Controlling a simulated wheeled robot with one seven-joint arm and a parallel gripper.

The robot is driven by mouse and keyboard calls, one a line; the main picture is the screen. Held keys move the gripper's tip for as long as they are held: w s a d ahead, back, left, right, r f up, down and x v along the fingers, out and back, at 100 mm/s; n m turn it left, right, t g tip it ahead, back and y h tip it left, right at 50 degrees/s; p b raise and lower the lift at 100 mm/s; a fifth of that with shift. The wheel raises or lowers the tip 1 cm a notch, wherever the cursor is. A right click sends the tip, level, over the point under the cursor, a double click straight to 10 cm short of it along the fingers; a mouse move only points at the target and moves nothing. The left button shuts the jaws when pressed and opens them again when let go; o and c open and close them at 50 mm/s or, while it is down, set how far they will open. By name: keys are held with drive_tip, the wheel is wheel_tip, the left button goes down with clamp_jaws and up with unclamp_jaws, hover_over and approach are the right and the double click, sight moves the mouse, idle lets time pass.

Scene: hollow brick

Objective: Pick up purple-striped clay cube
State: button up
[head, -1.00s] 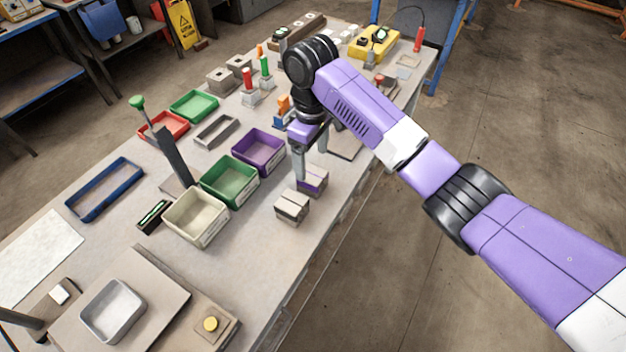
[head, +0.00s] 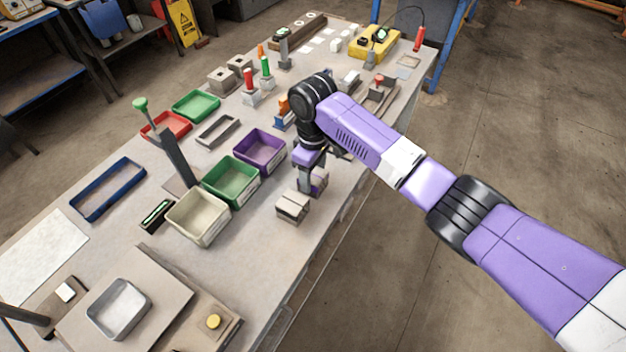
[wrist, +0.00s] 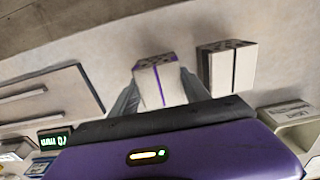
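The purple-striped clay cube (head: 320,180) is on the table near its right edge, partly hidden behind my gripper in the head view. In the wrist view the cube (wrist: 160,82) shows its purple stripe and sits between my two fingers. My gripper (head: 308,187) is low over the table, with one finger on either side of the cube. In the wrist view the gripper (wrist: 160,85) looks open around it, with very slim gaps. Firm contact cannot be made out.
A similar cube with a dark stripe (head: 292,207) stands close beside it, also in the wrist view (wrist: 228,68). Purple (head: 259,150), green (head: 231,180) and cream (head: 198,217) bins stand to the left. Bare table lies in front of the cubes.

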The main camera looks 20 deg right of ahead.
drive_tip(key=c, duration=0.8)
drive_tip(key=shift+c, duration=0.2)
drive_tip(key=shift+r, duration=0.1)
